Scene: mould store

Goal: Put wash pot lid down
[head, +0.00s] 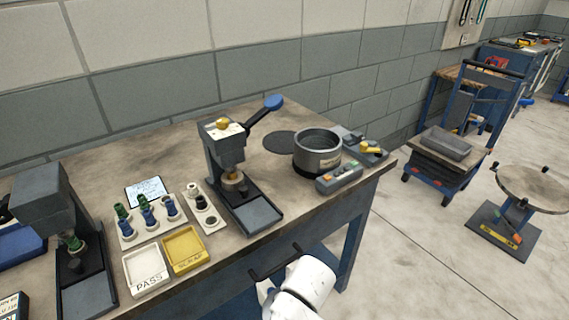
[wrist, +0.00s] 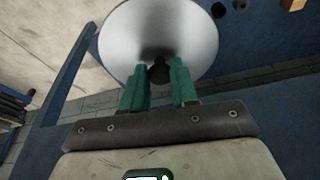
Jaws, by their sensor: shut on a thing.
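In the wrist view my gripper (wrist: 158,75) has its green fingers closed on the dark knob (wrist: 159,73) of the wash pot lid (wrist: 160,30). The lid is a round, silvery disc. It fills the top middle of that view, and its top edge is cut off. The wash pot (head: 318,155) stands open on the bench in the head view, a grey round pot with a label on its side. The lid and my fingers cannot be made out in the head view; only a white part of my arm shows low in front of the bench.
A flat dark round pad (head: 280,142) lies bare on the bench (head: 325,215), left of the pot. A control box (head: 339,177) stands in front of the pot. A lever press (head: 230,165) stands to the left. PASS (head: 147,268) and scrap (head: 185,249) trays lie near the front edge.

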